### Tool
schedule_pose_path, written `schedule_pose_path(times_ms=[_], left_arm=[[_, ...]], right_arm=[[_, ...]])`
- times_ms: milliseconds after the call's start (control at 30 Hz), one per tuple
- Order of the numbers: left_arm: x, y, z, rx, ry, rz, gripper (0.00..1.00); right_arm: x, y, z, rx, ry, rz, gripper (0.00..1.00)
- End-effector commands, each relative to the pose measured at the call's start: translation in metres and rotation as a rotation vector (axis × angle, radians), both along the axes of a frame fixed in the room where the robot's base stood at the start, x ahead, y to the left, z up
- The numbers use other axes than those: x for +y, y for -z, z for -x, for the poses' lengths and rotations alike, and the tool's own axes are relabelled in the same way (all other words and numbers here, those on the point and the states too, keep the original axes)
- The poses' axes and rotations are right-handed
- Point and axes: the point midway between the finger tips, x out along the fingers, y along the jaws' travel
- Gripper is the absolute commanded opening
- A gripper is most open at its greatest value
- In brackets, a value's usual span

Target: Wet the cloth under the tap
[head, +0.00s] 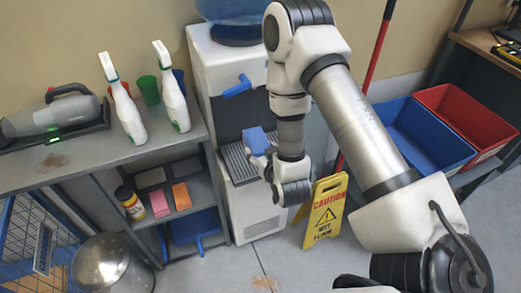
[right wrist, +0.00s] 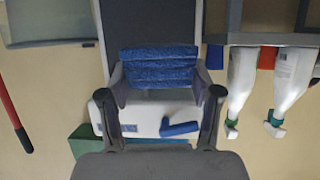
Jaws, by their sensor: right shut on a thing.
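The blue cloth (head: 257,139) is in my right gripper (head: 268,157), in front of the water dispenser (head: 253,215). In the right wrist view, the folded cloth (right wrist: 158,68) spans between the two fingers of the gripper (right wrist: 158,82), which are shut on it. The dispenser's blue tap (head: 237,87) is above and a little left of the cloth in the head view; it also shows in the right wrist view (right wrist: 180,129). The cloth appears apart from the tap, over or near the grey drip tray (head: 238,163). I see no water running. My left gripper is not in view.
A grey shelf unit (head: 85,158) left of the dispenser carries two white spray bottles (head: 122,98) and a handheld vacuum (head: 55,115). A yellow caution sign (head: 325,212) stands on the floor right of the dispenser. Blue (head: 420,135) and red (head: 465,118) bins are at the right.

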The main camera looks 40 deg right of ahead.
Motion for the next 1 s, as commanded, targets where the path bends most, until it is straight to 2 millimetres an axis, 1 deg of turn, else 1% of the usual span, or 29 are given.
schedule_pose_path(times_ms=[33,267,467,800,1000], left_arm=[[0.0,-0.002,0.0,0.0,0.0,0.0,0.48],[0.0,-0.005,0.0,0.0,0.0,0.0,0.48],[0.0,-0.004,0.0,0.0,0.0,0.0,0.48],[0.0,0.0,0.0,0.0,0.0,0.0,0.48],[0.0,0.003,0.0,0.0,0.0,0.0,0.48]], right_arm=[[-0.005,0.0,-0.005,-0.002,0.004,0.0,0.29],[-0.02,0.006,-0.027,-0.002,0.002,0.0,0.29],[-0.034,0.011,-0.046,-0.001,0.002,0.0,0.29],[-0.057,0.02,-0.078,-0.002,0.0,0.001,0.29],[-0.068,0.024,-0.093,-0.001,0.0,0.0,0.29]])
